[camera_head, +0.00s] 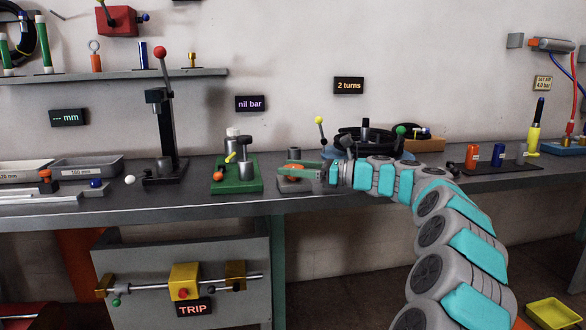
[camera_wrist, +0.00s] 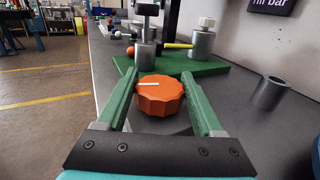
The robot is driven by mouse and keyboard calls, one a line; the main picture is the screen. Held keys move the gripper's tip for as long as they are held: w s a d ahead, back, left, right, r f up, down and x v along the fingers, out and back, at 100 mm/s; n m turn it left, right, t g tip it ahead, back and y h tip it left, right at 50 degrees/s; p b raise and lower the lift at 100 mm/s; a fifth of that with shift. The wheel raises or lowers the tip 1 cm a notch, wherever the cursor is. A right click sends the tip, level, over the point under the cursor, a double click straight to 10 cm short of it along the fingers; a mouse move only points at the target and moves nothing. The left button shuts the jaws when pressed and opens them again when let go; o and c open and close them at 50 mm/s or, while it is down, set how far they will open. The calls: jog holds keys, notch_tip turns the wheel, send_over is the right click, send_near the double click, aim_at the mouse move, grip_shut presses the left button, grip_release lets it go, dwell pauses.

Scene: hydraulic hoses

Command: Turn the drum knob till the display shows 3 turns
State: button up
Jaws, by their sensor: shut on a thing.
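The orange ribbed knob (camera_wrist: 160,97) with a white mark on top sits between the two green fingers of my gripper (camera_wrist: 160,76) in the wrist view. The white mark points roughly left. In the head view my gripper (camera_head: 283,171) reaches left over the bench to the knob, which is partly hidden by the fingers. The gripper is shut on the knob. The display (camera_head: 348,85) on the wall reads "2 turns". Behind my wrist is a dark hose coil (camera_head: 370,137) on a blue base, partly covered by my arm.
A green plate (camera_head: 237,187) with metal posts stands just left of the gripper. A grey cylinder (camera_wrist: 269,92) stands to the right in the wrist view. A tall black stand (camera_head: 165,125) with a red ball is further left. The bench front edge (camera_head: 240,206) runs below.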

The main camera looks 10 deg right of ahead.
jog(key=shift+n+g+y, duration=0.5)
jog(key=shift+n+g, duration=0.2)
jog(key=shift+g, duration=0.3)
jog(key=shift+a, duration=0.1)
jog(key=o, duration=1.4)
jog(key=shift+v, duration=3.9)
